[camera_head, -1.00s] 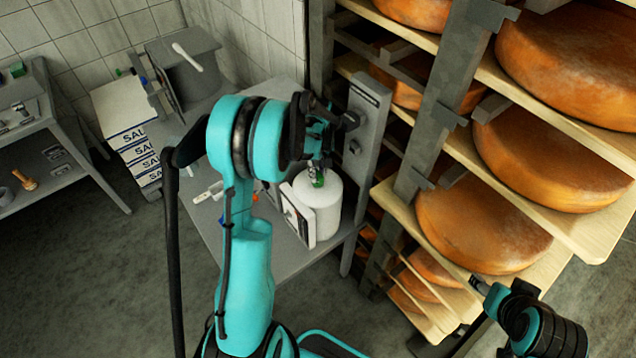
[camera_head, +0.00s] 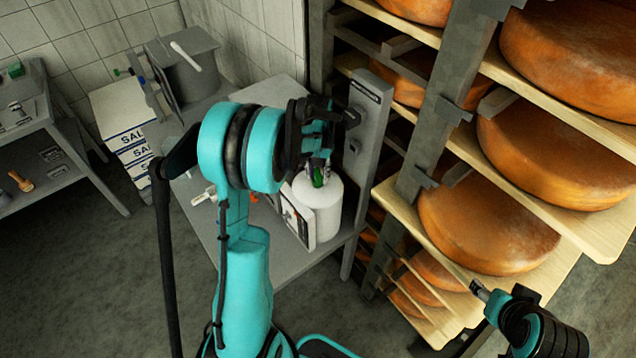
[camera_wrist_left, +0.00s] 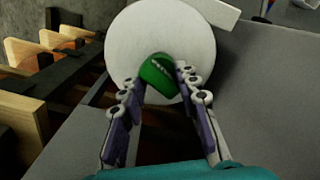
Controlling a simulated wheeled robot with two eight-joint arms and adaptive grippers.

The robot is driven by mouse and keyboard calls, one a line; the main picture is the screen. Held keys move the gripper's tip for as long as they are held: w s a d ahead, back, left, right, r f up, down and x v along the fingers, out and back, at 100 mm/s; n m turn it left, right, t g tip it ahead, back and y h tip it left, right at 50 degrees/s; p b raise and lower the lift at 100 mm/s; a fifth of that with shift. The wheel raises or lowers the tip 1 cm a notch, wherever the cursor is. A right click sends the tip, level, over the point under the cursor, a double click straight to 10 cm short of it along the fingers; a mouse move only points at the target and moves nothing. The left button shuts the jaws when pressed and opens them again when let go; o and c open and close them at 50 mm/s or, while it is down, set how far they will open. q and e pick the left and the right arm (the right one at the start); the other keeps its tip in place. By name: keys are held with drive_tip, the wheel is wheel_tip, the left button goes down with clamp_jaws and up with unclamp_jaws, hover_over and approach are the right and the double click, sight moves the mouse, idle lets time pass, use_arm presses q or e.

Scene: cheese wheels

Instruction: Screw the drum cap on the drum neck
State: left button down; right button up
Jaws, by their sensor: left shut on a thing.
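The white drum (camera_head: 318,212) stands on the grey table, seen from above in the left wrist view (camera_wrist_left: 125,35). The green drum cap (camera_head: 318,177) is over the drum's top and shows between the fingers in the left wrist view (camera_wrist_left: 160,76). My left gripper (camera_head: 319,168) is shut on the cap, pointing down at the drum top; its fingers also show in the left wrist view (camera_wrist_left: 158,82). The drum neck is hidden under the cap, and I cannot tell whether they touch. My right gripper (camera_head: 478,288) is at the lower right, far from the drum; its jaws are too small to read.
The grey table (camera_head: 208,232) carries a white-fronted board (camera_head: 298,220) close beside the drum. A grey upright panel (camera_head: 367,125) and shelves of orange cheese wheels (camera_head: 487,228) stand to the right.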

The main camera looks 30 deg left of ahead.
use_arm(q)
drive_tip(key=c, duration=1)
unclamp_jaws()
wheel_tip(320, 180, up, 12)
drive_tip(key=shift+f, duration=0.1)
